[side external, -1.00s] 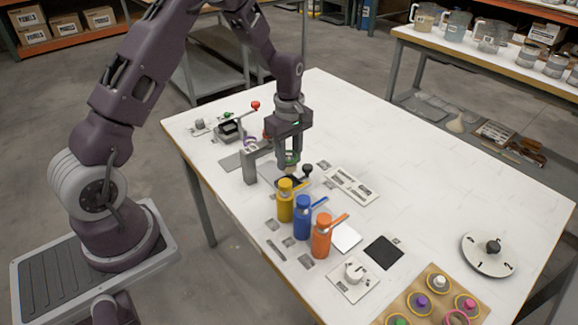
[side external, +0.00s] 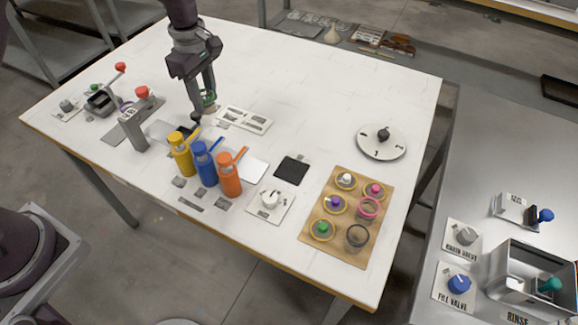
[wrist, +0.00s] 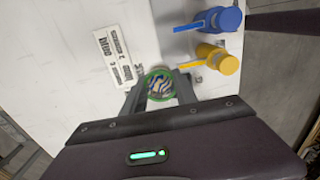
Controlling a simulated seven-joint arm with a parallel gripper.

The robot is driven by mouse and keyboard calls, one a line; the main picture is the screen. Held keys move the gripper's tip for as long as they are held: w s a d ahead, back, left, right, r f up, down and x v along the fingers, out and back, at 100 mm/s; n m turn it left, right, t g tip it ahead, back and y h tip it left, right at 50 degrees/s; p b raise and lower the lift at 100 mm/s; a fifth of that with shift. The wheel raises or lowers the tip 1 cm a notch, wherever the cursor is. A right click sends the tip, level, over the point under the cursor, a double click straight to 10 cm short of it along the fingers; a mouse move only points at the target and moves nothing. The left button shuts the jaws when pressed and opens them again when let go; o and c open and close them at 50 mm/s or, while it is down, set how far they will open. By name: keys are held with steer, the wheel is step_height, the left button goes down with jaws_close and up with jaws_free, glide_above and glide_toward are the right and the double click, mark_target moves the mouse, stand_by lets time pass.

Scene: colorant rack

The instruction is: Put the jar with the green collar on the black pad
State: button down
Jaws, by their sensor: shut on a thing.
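My gripper (side external: 207,95) is shut on the jar with the green collar (side external: 209,107), at the left-middle of the table behind the yellow bottle. The wrist view shows the green collar (wrist: 160,84) as a ring between the two fingers, with striped contents inside. How far the jar is above the table is hard to tell. The black pad (side external: 292,170) lies flat and bare, right of the orange bottle and left of the wooden board.
Yellow (side external: 181,158), blue (side external: 204,165) and orange (side external: 229,177) bottles stand between jar and pad. A white labelled plate (side external: 243,119) lies right of the jar. The table's far middle is clear.

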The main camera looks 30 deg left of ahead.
steer(key=w+d, duration=0.2)
steer(key=d, duration=0.9)
glide_above(292, 170)
step_height(292, 170, down, 6)
steer(key=shift+s+f, duration=0.1)
steer(key=shift+f, duration=2.15)
steer(key=c, duration=1)
jaws_free()
steer(key=shift+f, duration=0.1)
steer(key=shift+o, duration=0.2)
